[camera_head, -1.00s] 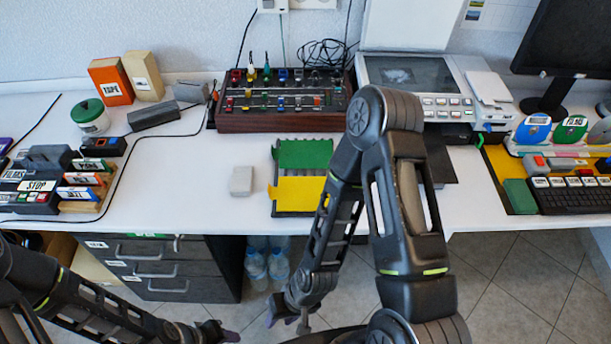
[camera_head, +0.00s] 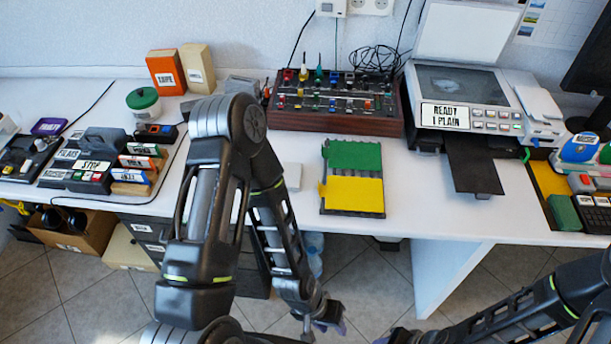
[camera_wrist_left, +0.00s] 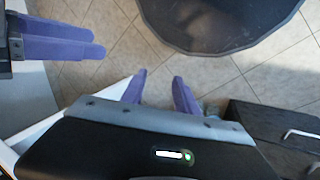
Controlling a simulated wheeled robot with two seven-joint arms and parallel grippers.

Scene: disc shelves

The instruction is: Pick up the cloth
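No cloth can be made out for certain. A small pale square item (camera_head: 291,176) lies on the white table, partly beside my left arm, and I cannot tell whether it is folded cloth or a block. My left gripper (camera_head: 328,322) hangs low in front of the table edge, below and apart from that item. Its purple fingers also show in the left wrist view (camera_wrist_left: 159,90), spread apart with bare floor between them. My right gripper (camera_head: 402,336) is cut by the bottom edge. Two purple fingers of it (camera_wrist_left: 60,38) show in the left wrist view; their gap is unclear.
A ridged rack (camera_head: 352,212) with green and yellow pieces lies near the front edge. A knob panel (camera_head: 330,122) and a scanner-like machine (camera_head: 460,85) stand behind. A label organiser (camera_head: 93,163) is at left. Drawers (camera_wrist_left: 270,130) sit under the table.

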